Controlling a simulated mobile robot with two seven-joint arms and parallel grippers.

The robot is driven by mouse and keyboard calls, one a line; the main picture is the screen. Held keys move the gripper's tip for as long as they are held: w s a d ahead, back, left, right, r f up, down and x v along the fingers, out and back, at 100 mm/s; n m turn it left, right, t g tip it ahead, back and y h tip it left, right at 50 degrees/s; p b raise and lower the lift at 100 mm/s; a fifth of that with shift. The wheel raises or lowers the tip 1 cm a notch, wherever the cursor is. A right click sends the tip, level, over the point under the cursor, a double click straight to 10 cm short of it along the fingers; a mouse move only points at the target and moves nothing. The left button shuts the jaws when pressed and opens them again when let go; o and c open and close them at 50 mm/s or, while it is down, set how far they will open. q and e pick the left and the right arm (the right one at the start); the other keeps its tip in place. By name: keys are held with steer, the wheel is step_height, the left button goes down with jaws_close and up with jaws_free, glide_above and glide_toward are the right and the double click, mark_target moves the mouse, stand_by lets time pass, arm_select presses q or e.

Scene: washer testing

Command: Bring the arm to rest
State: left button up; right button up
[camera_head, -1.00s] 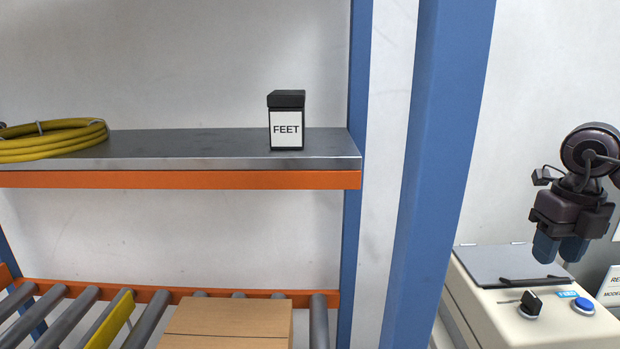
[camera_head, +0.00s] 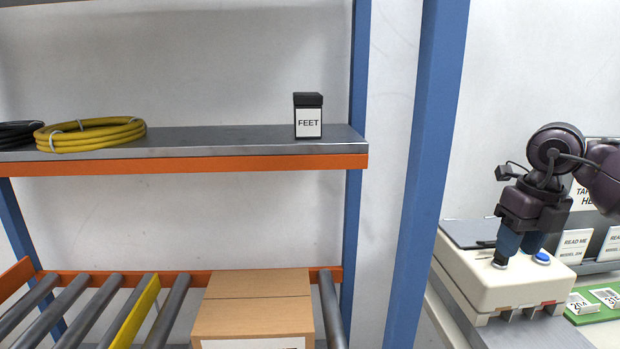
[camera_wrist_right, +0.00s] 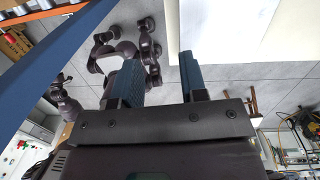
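My right arm comes in from the right edge of the head view. Its gripper (camera_head: 519,251) points down and shows in front of the beige tester box's (camera_head: 500,285) top. The fingers overlap the black knob (camera_head: 499,264) and sit beside the blue button (camera_head: 542,258) in the picture; I cannot tell whether they touch. In the right wrist view the two blue fingers (camera_wrist_right: 156,78) stand apart with nothing between them.
A blue post (camera_head: 425,170) stands left of the tester. A shelf (camera_head: 220,138) holds yellow hose (camera_head: 90,134) and a FEET box (camera_head: 308,117). Below, a carton (camera_head: 255,310) sits on rollers.

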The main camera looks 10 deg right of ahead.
steer(key=w+a+r+m+t+y, duration=0.1)
steer(key=w+a+m+t+y, duration=0.1)
steer(key=w+a+t+y, duration=0.45)
steer(key=w+a+r+m+t+y, duration=0.2)
steer(key=a+t+y, duration=0.1)
steer(key=a+y, duration=0.6)
steer(key=s+d+f+m+t+h, duration=0.15)
steer(key=f+m+h, duration=0.25)
steer(key=f+m, duration=0.4)
steer(key=s+d+f+m+t+h, duration=0.1)
steer(key=s+f+m+t+h, duration=0.15)
steer(key=f+m+h, duration=0.4)
steer(key=s+d+f+m+t+h, duration=0.1)
steer(key=s+f+m+t+h, duration=0.15)
steer(key=f+m, duration=0.65)
steer(key=s+a+f+m+g+h+p, duration=0.1)
steer(key=s+a+f+m+g+h, duration=0.2)
steer(key=s+f, duration=1.6)
steer(key=s+m+g, duration=0.2)
steer(key=m, duration=0.1)
steer(key=shift+s+m+g, duration=0.35)
steer(key=shift+g, duration=0.05)
